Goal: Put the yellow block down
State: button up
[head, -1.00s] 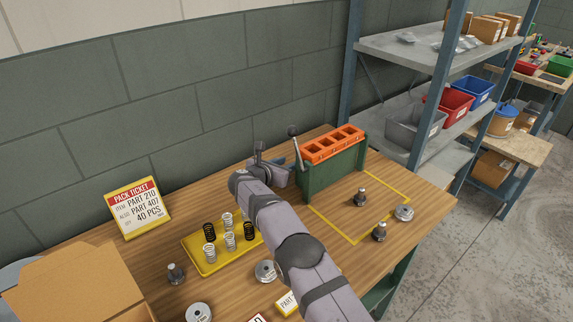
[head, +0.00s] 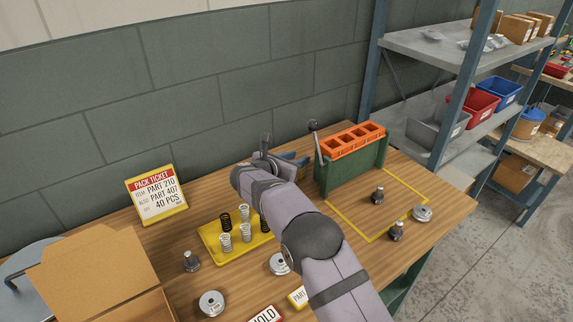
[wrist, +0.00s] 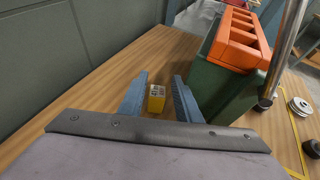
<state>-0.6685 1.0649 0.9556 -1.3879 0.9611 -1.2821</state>
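The yellow block (wrist: 156,98) is small, with a dark marking on its top face. In the wrist view it is between the two blue fingers of my gripper (wrist: 160,76), with a gap on each side. The fingers are apart and the block appears to rest on the wooden table. In the head view my gripper (head: 291,158) is at the back of the table, left of the green fixture (head: 352,175). The block is hidden there.
The green fixture with its orange slotted top (head: 352,140) and a lever (head: 316,145) stands close to the right of my gripper. A yellow tray of springs (head: 211,236), a pack ticket (head: 157,195) and several metal parts are on the table. The wall is behind.

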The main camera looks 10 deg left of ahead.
jog(key=shift+b+v, duration=0.5)
jog(key=shift+v, duration=2.5)
jog(key=shift+w, duration=0.1)
